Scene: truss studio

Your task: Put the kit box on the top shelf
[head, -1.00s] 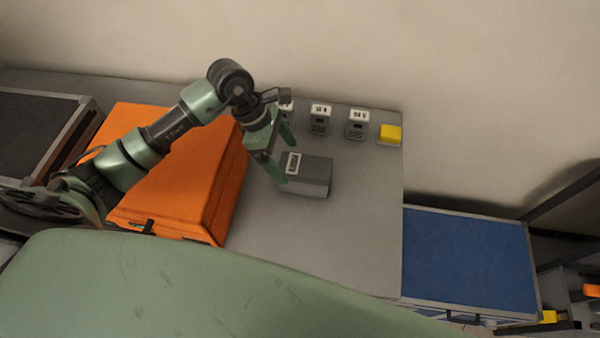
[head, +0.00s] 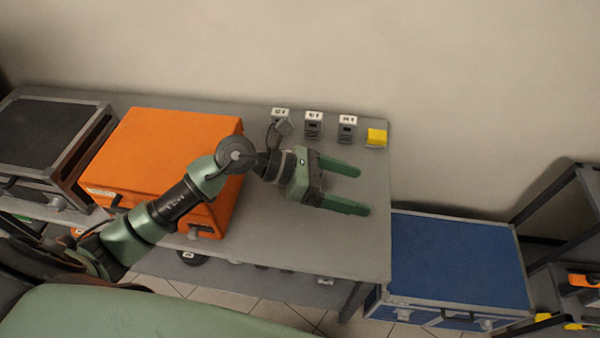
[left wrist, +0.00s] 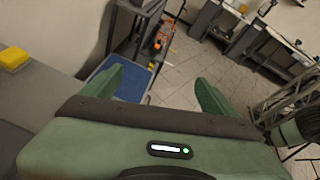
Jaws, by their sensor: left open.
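My left gripper (head: 345,187) is open above the grey table (head: 270,240), its green fingers pointing right in the head view. In the left wrist view the two fingers (left wrist: 157,90) are wide apart with nothing between them. A small grey box with a white label, perhaps the kit box, showed on the table a second ago. It does not show now; the gripper covers about that spot. A dark shelf rack (head: 543,193) stands at the right edge, partly cut off. My right gripper is not in view.
An orange case (head: 165,148) and a black case (head: 45,135) sit at left on the table. Small labelled grey devices (head: 313,125) and a yellow block (head: 376,138) line the back. A blue case (head: 455,255) stands lower, right of the table.

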